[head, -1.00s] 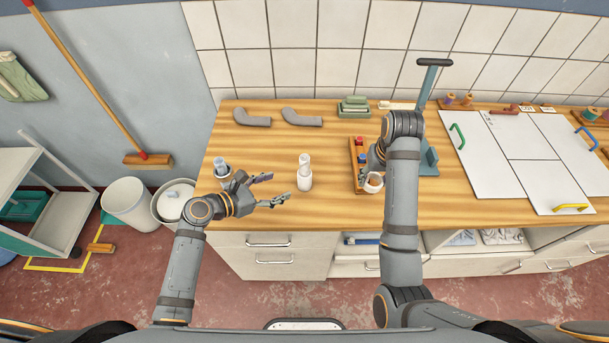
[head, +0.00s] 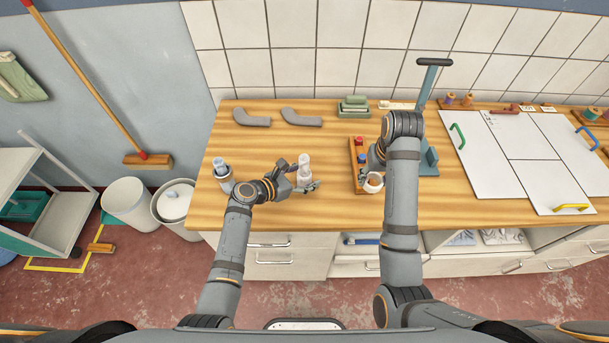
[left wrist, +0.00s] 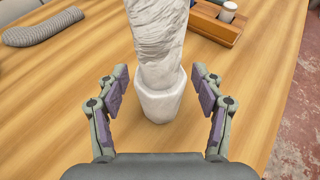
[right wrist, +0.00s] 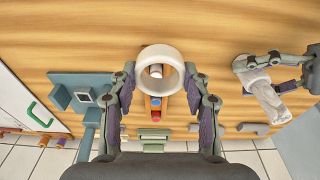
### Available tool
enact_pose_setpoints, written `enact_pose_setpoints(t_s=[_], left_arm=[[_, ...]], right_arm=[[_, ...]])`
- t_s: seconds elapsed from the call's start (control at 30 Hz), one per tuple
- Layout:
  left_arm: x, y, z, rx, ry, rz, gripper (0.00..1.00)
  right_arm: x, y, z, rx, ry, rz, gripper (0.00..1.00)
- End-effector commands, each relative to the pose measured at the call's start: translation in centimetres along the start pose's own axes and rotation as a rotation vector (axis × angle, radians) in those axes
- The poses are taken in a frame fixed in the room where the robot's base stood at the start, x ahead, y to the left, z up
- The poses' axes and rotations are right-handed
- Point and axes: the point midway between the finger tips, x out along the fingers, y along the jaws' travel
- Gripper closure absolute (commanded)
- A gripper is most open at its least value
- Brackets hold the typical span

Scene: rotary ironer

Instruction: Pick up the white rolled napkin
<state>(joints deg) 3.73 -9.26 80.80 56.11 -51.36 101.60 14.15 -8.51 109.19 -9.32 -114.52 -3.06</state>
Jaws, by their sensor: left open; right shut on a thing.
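The white rolled napkin (head: 304,164) stands upright in a white cup-like holder (left wrist: 160,105) on the wooden counter. In the left wrist view the napkin (left wrist: 158,40) rises from the holder, between my open fingers. My left gripper (head: 308,177) is open around the holder's level, with a finger on either side and gaps showing. My right gripper (head: 372,178) is shut on a white ring (right wrist: 160,64), held near the wooden tray; the ring's hollow opening shows in the right wrist view.
A wooden tray with coloured pieces (head: 358,152) lies right of the napkin. A cup with a grey-white roll (head: 222,172) stands at the left. Two grey curved pieces (head: 300,117) lie behind. A teal press with an upright lever (head: 428,95) stands further right.

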Motion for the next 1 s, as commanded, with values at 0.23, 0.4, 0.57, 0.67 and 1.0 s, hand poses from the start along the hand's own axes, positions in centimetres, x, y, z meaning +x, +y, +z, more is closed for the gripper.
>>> enact_pose_setpoints(t_s=[0.23,0.4,0.57,0.67,1.0], left_arm=[[0.0,0.0,0.0,0.000,0.000,0.000,0.40],[0.0,0.0,0.0,0.000,0.000,0.000,0.64],[0.0,0.0,0.0,0.000,0.000,0.000,0.85],[0.0,0.0,0.0,0.000,0.000,0.000,0.96],[-0.5,0.0,1.3,0.001,-0.001,-0.001,0.97]], right_arm=[[0.0,0.0,0.0,0.000,0.000,0.000,0.73],[0.0,0.0,0.0,0.000,0.000,0.000,0.73],[0.0,0.0,0.0,0.000,0.000,0.000,0.73],[0.0,0.0,0.0,0.000,0.000,0.000,0.73],[0.0,0.0,0.0,0.000,0.000,0.000,0.73]])
